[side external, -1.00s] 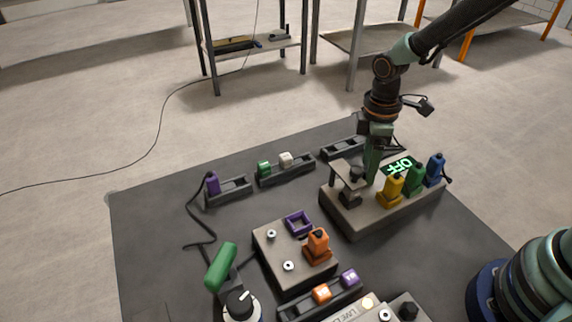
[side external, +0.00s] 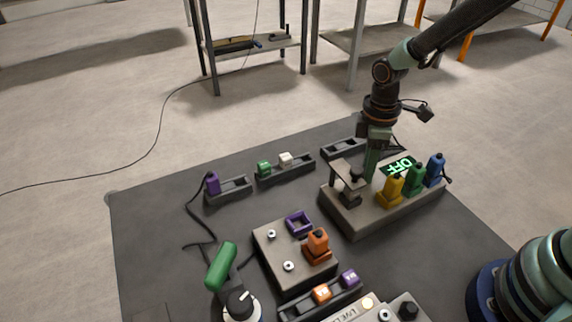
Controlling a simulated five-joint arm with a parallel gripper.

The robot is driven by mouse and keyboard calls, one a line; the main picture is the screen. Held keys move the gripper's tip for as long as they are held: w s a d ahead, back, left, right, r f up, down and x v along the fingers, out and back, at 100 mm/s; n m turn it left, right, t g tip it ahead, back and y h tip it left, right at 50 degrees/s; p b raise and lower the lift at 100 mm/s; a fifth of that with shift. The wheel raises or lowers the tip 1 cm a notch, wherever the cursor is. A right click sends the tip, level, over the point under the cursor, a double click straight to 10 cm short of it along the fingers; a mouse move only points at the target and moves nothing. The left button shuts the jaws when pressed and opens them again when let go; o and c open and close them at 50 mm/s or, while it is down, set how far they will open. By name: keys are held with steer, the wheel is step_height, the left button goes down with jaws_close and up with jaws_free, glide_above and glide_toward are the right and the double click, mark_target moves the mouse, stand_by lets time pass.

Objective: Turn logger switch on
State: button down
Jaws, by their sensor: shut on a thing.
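A grey block (side external: 352,225) at the right of the black mat carries a small lit display (side external: 399,165) that reads OFF in green. I take this block to be the logger; its switch cannot be made out clearly. My gripper (side external: 370,178) points down at the block, just left of the display and beside a dark knob-like part under a raised bracket (side external: 347,172). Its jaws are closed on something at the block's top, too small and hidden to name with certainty.
Yellow (side external: 393,190), green (side external: 415,180) and blue (side external: 436,171) plugs stand upright along the block's right side, close to my gripper. Another grey box (side external: 278,262) with an orange plug (side external: 317,246) and a purple frame sits nearer the camera. A green-handled lever (side external: 221,267) stands at front left.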

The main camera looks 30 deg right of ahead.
steer(key=m, duration=0.5)
steer(key=shift+w+d+m, duration=0.1)
steer(key=shift+m, duration=0.2)
steer(key=m, duration=0.5)
steer(key=shift+m+t, duration=0.3)
stand_by(0.3)
steer(key=c, duration=0.6)
jaws_free()
steer(key=shift+r, duration=0.1)
step_height(320, 180, up, 12)
steer(key=shift+s+d+r, duration=0.1)
steer(key=shift+s, duration=0.1)
